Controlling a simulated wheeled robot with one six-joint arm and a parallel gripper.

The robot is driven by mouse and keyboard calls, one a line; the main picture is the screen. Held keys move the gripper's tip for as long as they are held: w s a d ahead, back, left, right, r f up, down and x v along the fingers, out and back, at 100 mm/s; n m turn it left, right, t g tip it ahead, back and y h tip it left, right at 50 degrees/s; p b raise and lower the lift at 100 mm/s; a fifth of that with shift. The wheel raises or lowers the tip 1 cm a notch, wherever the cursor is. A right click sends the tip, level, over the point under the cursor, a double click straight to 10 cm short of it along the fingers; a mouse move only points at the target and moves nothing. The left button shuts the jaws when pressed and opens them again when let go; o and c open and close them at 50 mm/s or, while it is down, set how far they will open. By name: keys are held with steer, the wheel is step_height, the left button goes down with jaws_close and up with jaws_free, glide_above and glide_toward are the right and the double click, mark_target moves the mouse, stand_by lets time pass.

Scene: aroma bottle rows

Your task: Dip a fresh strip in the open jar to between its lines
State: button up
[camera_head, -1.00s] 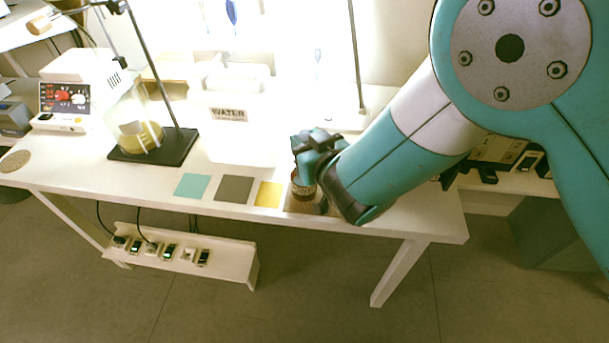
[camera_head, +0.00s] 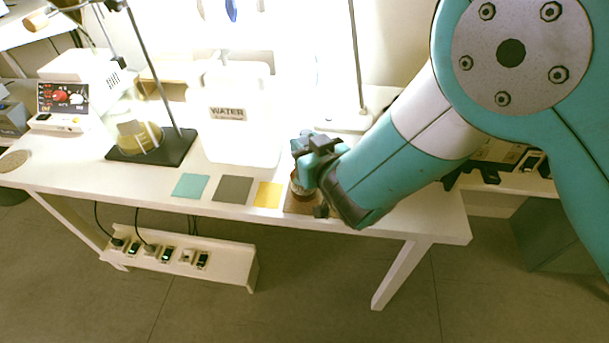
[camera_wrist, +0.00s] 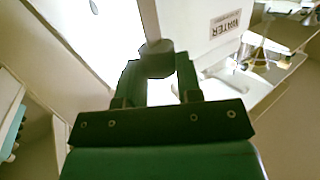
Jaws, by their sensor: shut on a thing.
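A small amber-brown jar (camera_head: 300,187) stands on a brown mat (camera_head: 291,207) near the table's front edge, partly hidden by my gripper and wrist. My gripper (camera_head: 312,146) is directly over and beside the jar. In the wrist view my gripper (camera_wrist: 158,76) is shut on a grey round-ended piece (camera_wrist: 157,58) held between its two dark fingers. I cannot tell what that piece is. No paper strip or marked lines can be made out. The jar's mouth is hidden.
Teal (camera_head: 190,186), grey (camera_head: 233,189) and yellow (camera_head: 268,194) squares lie left of the jar. A white container labelled WATER (camera_head: 240,140) stands behind them. A stand with a dark base (camera_head: 160,150) and flask is further left. A small dark object (camera_head: 321,211) sits at the mat's front right.

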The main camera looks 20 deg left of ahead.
steer(key=shift+f+b, duration=0.5)
steer(key=shift+b, duration=0.25)
stand_by(0.7)
steer(key=shift+r, duration=0.15)
stand_by(0.7)
step_height(320, 180, up, 6)
steer(key=p, duration=0.3)
steer(key=shift+f+p, duration=0.2)
steer(key=shift+p, duration=0.15)
